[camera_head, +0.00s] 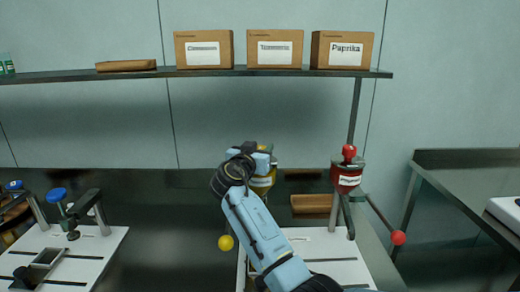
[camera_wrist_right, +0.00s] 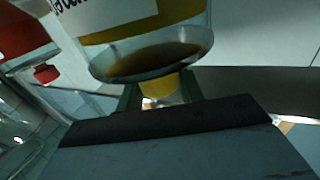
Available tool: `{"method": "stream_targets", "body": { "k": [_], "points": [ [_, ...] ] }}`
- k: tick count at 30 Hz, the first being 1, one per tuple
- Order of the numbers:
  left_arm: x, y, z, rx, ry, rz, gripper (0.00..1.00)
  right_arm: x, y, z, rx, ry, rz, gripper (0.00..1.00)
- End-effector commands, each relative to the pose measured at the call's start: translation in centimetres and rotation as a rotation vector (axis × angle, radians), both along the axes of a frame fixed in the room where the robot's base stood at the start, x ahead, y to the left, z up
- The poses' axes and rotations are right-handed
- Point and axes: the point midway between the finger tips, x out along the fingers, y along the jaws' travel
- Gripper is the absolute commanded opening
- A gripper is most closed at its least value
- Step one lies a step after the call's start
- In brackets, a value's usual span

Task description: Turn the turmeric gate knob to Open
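The turmeric hopper (camera_head: 262,181) is yellow with a white label, in the middle of the head view, partly hidden by my right gripper (camera_head: 262,156). In the right wrist view the hopper (camera_wrist_right: 150,20) fills the top, with its label cut off. A yellow knob (camera_wrist_right: 166,88) sits between the two dark fingertips of my right gripper (camera_wrist_right: 162,92), one on each side. I cannot tell whether they press on it. A yellow ball (camera_head: 226,242) shows lower left of the hopper. No Open mark is readable. My left gripper is not in view.
A red hopper (camera_head: 346,177) with a red top knob (camera_head: 349,151) and a red ball on a lever (camera_head: 398,238) stands close to the right. Blue-knobbed fixtures (camera_head: 57,194) stand on a white plate at left. A shelf (camera_head: 150,74) with boxes runs above.

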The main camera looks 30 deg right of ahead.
Motion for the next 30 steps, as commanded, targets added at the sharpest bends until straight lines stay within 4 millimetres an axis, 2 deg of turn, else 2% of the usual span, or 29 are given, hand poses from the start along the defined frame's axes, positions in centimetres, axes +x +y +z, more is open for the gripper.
{"method": "stream_targets", "body": {
  "k": [1,3,11,17,23,30],
  "points": [
    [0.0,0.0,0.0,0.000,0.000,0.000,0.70,0.0,0.0,0.0,0.000,0.000,0.000,0.24],
    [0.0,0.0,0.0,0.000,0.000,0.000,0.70,0.0,0.0,0.0,-0.001,0.001,-0.001,0.14],
    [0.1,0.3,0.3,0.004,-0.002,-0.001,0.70,-0.1,0.0,0.0,0.000,0.001,0.023,0.14],
    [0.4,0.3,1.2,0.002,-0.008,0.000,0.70,-0.1,-0.1,0.1,0.000,0.002,0.112,0.14],
    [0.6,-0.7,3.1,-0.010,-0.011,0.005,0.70,-0.2,-0.1,0.3,0.000,0.001,0.270,0.14],
    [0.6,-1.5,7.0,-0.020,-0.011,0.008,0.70,-0.2,-0.2,0.6,-0.003,0.005,0.497,0.14]
  ]
}}
